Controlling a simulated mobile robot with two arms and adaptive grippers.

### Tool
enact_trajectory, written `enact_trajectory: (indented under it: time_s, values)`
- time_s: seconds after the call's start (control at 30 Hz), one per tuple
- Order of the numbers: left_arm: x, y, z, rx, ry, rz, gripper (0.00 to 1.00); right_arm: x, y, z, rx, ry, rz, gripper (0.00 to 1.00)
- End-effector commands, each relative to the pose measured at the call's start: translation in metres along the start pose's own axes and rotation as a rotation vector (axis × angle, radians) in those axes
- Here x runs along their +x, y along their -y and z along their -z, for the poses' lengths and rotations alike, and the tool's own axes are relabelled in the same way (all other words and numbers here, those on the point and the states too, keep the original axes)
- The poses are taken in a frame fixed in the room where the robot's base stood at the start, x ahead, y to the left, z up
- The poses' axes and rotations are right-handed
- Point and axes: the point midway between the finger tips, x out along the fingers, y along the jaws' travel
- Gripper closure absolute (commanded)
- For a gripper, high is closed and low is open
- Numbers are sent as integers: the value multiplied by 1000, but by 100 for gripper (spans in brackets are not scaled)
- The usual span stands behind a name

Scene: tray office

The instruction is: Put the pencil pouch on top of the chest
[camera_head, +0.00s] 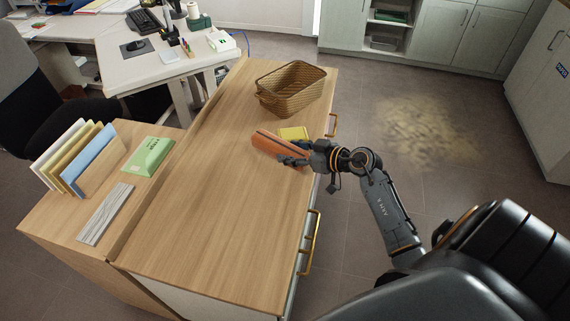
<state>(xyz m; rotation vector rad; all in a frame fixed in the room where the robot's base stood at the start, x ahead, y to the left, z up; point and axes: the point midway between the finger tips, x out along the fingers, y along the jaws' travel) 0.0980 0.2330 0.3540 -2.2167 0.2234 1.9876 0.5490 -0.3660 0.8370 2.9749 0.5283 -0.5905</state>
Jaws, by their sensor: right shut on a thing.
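The pencil pouch (268,144) is an orange-brown, long, narrow thing with a dark stripe. It is over the far half of the light wooden chest top (215,220), near its right edge. My right gripper (290,158) reaches in from the right and is shut on the pouch's right end. Whether the pouch touches the chest top or hangs slightly above it, I cannot tell. The fingers hide its right end. The chest has brass handles (312,242) on its right side. My left gripper is not in view.
A woven basket (290,90) stands at the chest's far end. A small yellow thing (294,133) lies just behind the pouch. On the adjoining left surface are a file rack (88,158), a green box (149,156) and a grey-white slab (105,214). The chest's near half is clear.

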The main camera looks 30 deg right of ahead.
Motion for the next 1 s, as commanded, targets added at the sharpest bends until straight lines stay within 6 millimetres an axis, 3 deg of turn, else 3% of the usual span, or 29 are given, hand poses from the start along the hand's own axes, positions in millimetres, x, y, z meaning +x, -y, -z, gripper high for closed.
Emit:
enact_trajectory:
  time_s: [0.33,0.5,0.87,0.9,1.0]
  values:
    - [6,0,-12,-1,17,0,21,26,10,-16,0,-3,0,84]
    - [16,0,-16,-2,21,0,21,36,9,-42,1,-1,-1,84]
    - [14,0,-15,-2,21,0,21,36,9,-43,0,-2,-1,84]
    - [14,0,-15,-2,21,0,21,37,9,-45,-1,-1,-1,46]
    - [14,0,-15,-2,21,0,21,37,9,-45,-1,-1,-1,26]
